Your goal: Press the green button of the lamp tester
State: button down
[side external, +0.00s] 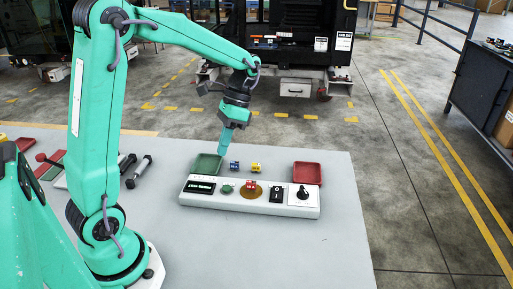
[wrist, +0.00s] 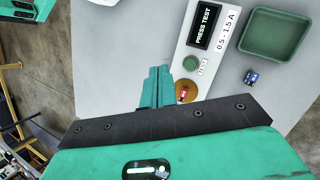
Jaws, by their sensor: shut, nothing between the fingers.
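The lamp tester is a long pale panel (side external: 230,204) on the grey table. Its green button (side external: 227,189) sits between the dark display (side external: 200,187) and a brown disc (side external: 241,194). A red block (side external: 251,185) rests on the disc. In the wrist view the display (wrist: 204,25) reads "PRESS TEST", and the green button (wrist: 190,62) is just right of my fingertips. My gripper (side external: 223,153) is shut and empty, pointing down above the tester. Its closed fingers (wrist: 158,72) also show in the wrist view, apart from the button and partly covering the tester's lower part.
A green tray (side external: 197,168) and a red tray (side external: 307,182) stand behind the tester. A blue block (side external: 235,165) and a yellow block (side external: 256,167) lie between them. A black switch (side external: 276,198) and a knob (side external: 302,193) are on the tester's right. The front table is clear.

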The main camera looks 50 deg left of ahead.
aim_at(229, 186)
jog(key=shift+w+a+f+m+g+h, duration=0.15)
jog(key=shift+w+a+f+g, duration=0.15)
jog(key=shift+f, duration=0.2)
jog(key=shift+w+a+f+m+g+h, duration=0.15)
jog(key=shift+a+f+g, duration=0.15)
jog(key=shift+f+g, duration=0.2)
jog(key=shift+w+a+f+m+g+h, duration=0.1)
jog(key=shift+w+a+f+g, duration=0.2)
jog(key=shift+f, duration=0.2)
jog(key=shift+f, duration=0.15)
jog(key=shift+f, duration=4.25)
jog(key=shift+f, duration=0.2)
jog(key=shift+d+f, duration=0.1)
jog(key=shift+f, duration=0.15)
jog(key=shift+f, duration=0.5)
jog(key=shift+r, duration=0.95)
